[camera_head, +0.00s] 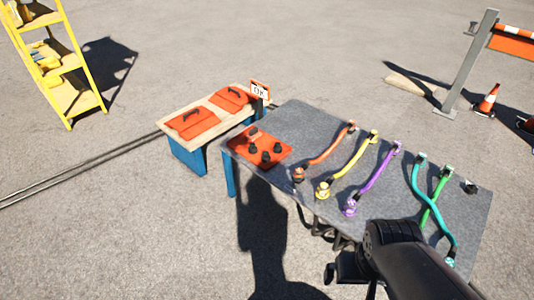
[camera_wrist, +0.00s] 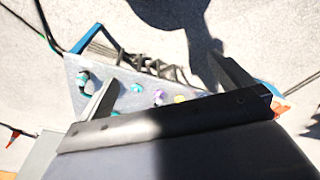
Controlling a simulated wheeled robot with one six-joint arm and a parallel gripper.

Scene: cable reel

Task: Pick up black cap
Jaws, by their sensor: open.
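Several small black caps (camera_head: 265,156) stand on an orange mat (camera_head: 259,140) at the left end of the grey table. A small dark piece (camera_head: 470,186) lies near the table's right edge; I cannot tell if it is a cap. My gripper (camera_head: 347,278) is at the table's front side, to the right of the mat and apart from it. In the wrist view my gripper (camera_wrist: 168,85) is open, with nothing between its fingers. The black caps cannot be made out in the wrist view.
Orange, yellow, purple, teal and green cables (camera_head: 372,166) lie across the grey table (camera_head: 318,125). A lower bench with orange lids (camera_head: 192,122) stands behind at left. Open pavement lies around.

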